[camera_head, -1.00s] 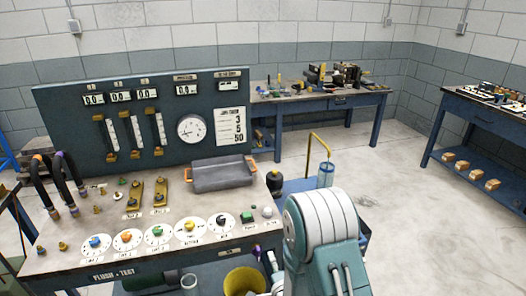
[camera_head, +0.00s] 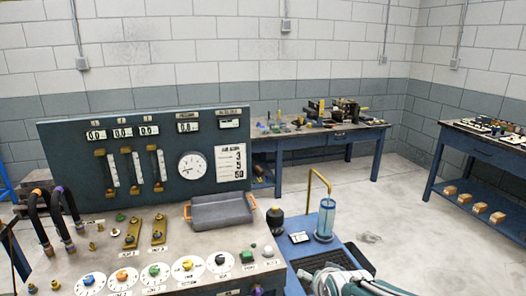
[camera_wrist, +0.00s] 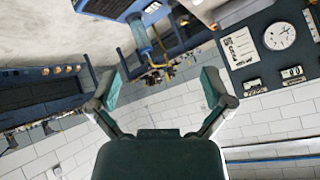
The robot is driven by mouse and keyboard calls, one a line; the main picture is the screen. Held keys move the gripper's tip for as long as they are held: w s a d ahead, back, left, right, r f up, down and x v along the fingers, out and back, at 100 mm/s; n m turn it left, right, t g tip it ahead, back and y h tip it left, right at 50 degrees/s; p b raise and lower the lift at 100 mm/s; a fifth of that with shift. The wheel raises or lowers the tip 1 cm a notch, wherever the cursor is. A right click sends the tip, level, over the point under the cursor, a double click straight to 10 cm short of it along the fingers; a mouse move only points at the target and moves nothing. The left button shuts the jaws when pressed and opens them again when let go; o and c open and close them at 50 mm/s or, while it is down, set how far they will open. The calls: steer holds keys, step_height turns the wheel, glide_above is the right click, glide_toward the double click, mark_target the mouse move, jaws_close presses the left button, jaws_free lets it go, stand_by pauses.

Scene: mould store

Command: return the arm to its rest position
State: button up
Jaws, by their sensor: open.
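My gripper (camera_wrist: 158,95) shows in the wrist view with its two fingers spread wide and nothing between them. Past the fingers, that view shows the room tilted, with the wall, a bench and the gauge panel. In the head view my arm shows only as a light and teal link at the bottom, right of centre. The gripper itself is out of the head view.
The flush-and-test bench with its gauge panel (camera_head: 110,190), dials and grey tray (camera_head: 222,211) stands at left. A blue stand with a clear cylinder (camera_head: 326,217) is close by my arm. Benches stand at the back (camera_head: 318,138) and right (camera_head: 478,146). Floor between them is clear.

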steer(key=s+d+r+n+g, duration=0.1)
steer(key=s+r+n+g, duration=0.1)
steer(key=s, duration=0.7)
steer(key=s+d+r+n+g, duration=0.1)
steer(key=s+r, duration=0.3)
steer(key=s, duration=0.5)
steer(key=shift+d+n+g+h, duration=0.4)
steer(key=shift+d+n, duration=0.3)
